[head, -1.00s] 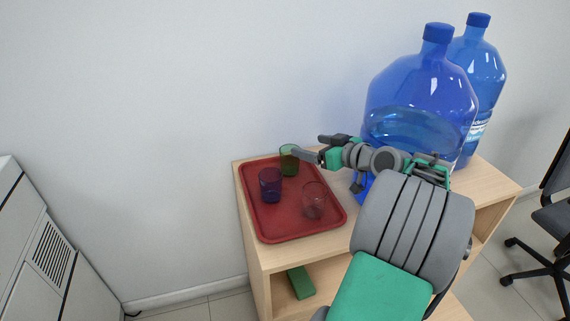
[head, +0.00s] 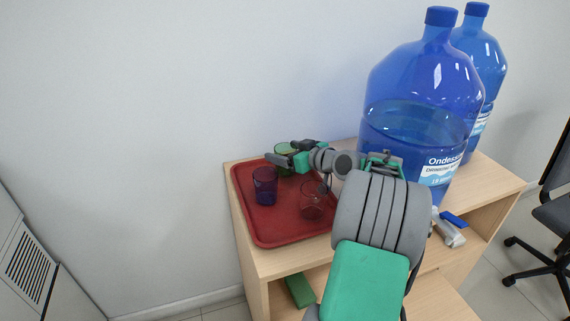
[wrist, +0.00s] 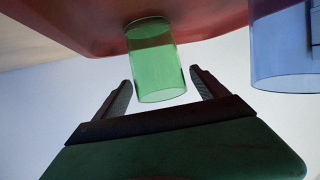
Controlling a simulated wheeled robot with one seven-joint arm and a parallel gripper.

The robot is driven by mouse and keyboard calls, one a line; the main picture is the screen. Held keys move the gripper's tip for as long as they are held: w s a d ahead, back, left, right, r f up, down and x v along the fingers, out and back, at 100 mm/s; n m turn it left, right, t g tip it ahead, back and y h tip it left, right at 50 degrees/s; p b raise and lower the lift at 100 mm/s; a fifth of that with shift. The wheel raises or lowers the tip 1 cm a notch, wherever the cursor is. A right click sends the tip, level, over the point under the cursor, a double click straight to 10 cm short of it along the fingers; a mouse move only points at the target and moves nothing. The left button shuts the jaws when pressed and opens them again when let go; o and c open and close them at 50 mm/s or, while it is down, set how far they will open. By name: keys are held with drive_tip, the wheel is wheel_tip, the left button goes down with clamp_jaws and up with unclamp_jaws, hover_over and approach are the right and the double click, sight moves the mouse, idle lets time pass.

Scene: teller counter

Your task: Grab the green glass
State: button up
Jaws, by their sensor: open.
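The green glass (head: 284,169) stands on the red tray (head: 258,232) toward its back edge, partly hidden by my gripper in the head view. In the wrist view the green glass (wrist: 153,62) stands out clearly, its rim end just between the tips of my two fingers. My gripper (wrist: 160,88) is open, with one finger on each side of the glass and space showing between glass and fingers. In the head view my gripper (head: 277,158) is over the back of the tray.
A blue-purple glass (head: 264,187) stands left of the green one; a blue glass also shows at the right of the wrist view (wrist: 282,50). A clear glass (head: 311,201) stands nearer the front. Large blue water bottles (head: 415,105) stand right of my arm.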

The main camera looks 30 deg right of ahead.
drive_tip(key=shift+c, duration=0.5)
drive_tip(key=c, duration=1.5)
drive_tip(key=shift+o, duration=0.2)
drive_tip(key=shift+r, duration=0.1)
